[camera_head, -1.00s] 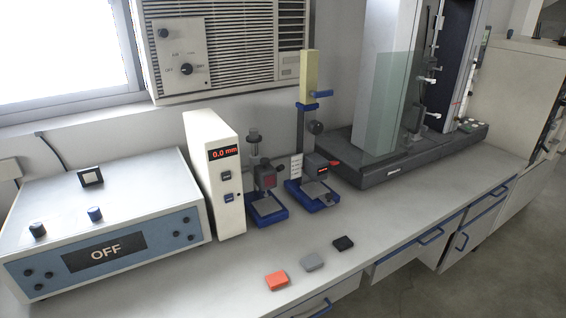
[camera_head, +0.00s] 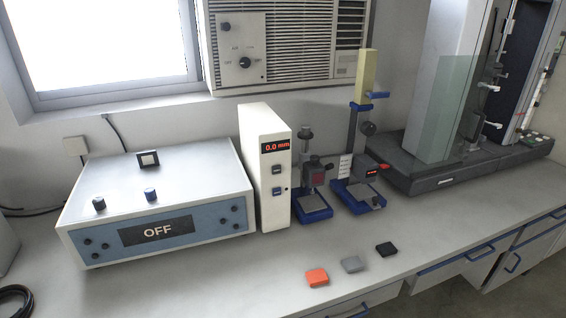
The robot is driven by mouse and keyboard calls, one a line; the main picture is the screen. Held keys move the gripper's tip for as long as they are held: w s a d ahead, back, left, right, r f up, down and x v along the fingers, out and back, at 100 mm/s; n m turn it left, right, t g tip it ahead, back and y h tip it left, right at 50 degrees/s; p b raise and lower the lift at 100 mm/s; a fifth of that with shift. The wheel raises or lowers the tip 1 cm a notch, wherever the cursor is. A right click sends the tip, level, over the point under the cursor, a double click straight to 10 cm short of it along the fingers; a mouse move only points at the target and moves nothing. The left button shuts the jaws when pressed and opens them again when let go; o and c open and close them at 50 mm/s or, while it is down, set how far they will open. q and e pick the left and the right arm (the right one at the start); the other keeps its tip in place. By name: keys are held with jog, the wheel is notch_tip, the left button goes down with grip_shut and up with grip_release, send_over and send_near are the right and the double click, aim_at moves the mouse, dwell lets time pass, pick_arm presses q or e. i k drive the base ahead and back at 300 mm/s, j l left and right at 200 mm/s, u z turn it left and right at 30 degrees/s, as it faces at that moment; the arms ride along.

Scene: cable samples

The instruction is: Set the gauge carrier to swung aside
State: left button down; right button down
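Two small gauge stands with blue bases stand side by side at the back of the bench. The left stand (camera_head: 314,205) has a dark post and a grey head with a red face. The right stand (camera_head: 359,198) has a taller post with a cream block (camera_head: 366,75) and a blue lever (camera_head: 378,95) on top, and a dark head with a small red display (camera_head: 371,172). I cannot tell which part is the gauge carrier or its position. A tall white box (camera_head: 267,166) beside them reads "0.0 mm". Neither of my grippers is in view.
A white-and-blue box (camera_head: 158,202) reading "OFF" stands at left. Orange (camera_head: 317,277), grey (camera_head: 353,264) and black (camera_head: 386,249) small blocks lie near the front edge. A tall machine with a glass shield (camera_head: 446,110) stands at right. Bench front is otherwise clear.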

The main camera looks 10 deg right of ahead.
aim_at(314, 172)
jog(key=l+u, duration=0.7)
jog(key=l, duration=0.15)
jog(key=k+l+u, duration=0.2)
jog(key=l, duration=0.25)
jog(key=l+u, duration=0.15)
jog(key=l, duration=0.25)
jog(key=k+l, duration=0.1)
jog(key=l, duration=0.2)
jog(key=k+l+u, duration=0.15)
jog(key=l, duration=0.15)
jog(key=k+l, duration=0.1)
jog(key=l, duration=0.2)
jog(key=k+l, duration=0.1)
jog(key=l, duration=0.25)
jog(key=k+l, duration=0.15)
jog(key=l, duration=0.2)
jog(key=k+l, duration=0.1)
jog(key=l, duration=0.25)
jog(key=k+l, duration=0.15)
jog(key=l, duration=0.2)
jog(key=k+l, duration=0.1)
jog(key=l, duration=0.25)
jog(key=z, duration=0.8)
jog(key=j+z, duration=0.75)
jog(key=k+j+z, duration=0.1)
jog(key=j+z, duration=0.15)
jog(key=j, duration=0.2)
jog(key=k+j+z, duration=0.2)
jog(key=j, duration=0.3)
jog(key=i, duration=0.1)
